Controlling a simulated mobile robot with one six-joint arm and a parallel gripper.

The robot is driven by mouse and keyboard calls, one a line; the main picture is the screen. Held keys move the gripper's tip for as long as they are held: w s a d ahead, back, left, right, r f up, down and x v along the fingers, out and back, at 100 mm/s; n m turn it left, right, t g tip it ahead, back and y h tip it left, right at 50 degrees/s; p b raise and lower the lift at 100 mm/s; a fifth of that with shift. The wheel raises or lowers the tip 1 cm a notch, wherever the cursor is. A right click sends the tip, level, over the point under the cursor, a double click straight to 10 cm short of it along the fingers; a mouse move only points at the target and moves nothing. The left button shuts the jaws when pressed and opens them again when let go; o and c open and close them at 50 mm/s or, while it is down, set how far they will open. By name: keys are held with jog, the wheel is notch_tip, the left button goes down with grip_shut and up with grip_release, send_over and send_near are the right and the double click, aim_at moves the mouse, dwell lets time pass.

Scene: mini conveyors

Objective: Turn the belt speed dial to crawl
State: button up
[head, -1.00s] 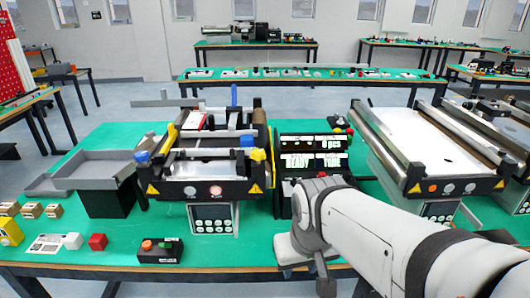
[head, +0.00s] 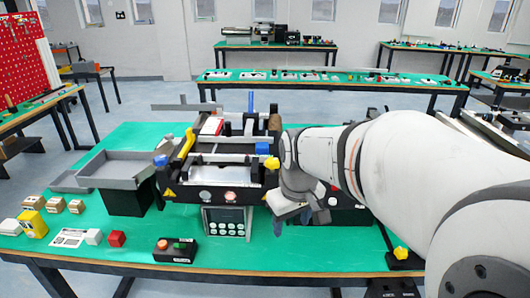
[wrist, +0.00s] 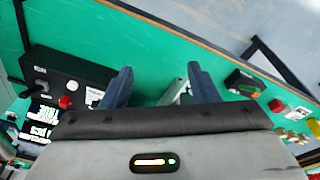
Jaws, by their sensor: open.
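My gripper (head: 291,222) hangs over the front of the bench, right of the small conveyor (head: 222,172). Its two blue-grey fingers are apart in the wrist view (wrist: 159,88), with green mat and a pale post between them and nothing held. A black control box (wrist: 75,75) with lit displays, a red knob or button (wrist: 65,102) and a dark round control (wrist: 42,86) lies left of the fingers there, apart from them. I cannot tell which control is the belt speed dial. In the head view my arm hides most of this box.
A black box with orange and green buttons (head: 176,250) sits at the front edge. A red cube (head: 117,239) and grey tray (head: 115,169) are left. A yellow knob (head: 402,253) on a black base is at front right.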

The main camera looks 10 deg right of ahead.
jog(key=w+d+r+n+g+p, duration=0.15)
jog(key=w+d+n+p, duration=0.4)
jog(key=w, duration=0.95)
jog(key=w+d+f+n, duration=0.1)
jog(key=w+d+f, duration=0.1)
jog(key=w+d, duration=0.1)
jog(key=w+d+f+n+p, duration=0.1)
jog(key=w+d+f, duration=0.1)
jog(key=w+d, duration=0.2)
jog(key=w+d+f+n+p, duration=0.1)
jog(key=w+d+f, duration=0.1)
jog(key=w+d, duration=0.1)
jog(key=shift+w+d+f+g, duration=0.25)
jog(key=shift+w+d+f, duration=0.15)
jog(key=shift+w, duration=0.25)
notch_tip(320, 180, down, 7)
jog(key=shift+f+p, duration=0.2)
jog(key=shift+p, duration=0.5)
jog(key=shift+c, duration=0.4)
jog(key=c, duration=0.9)
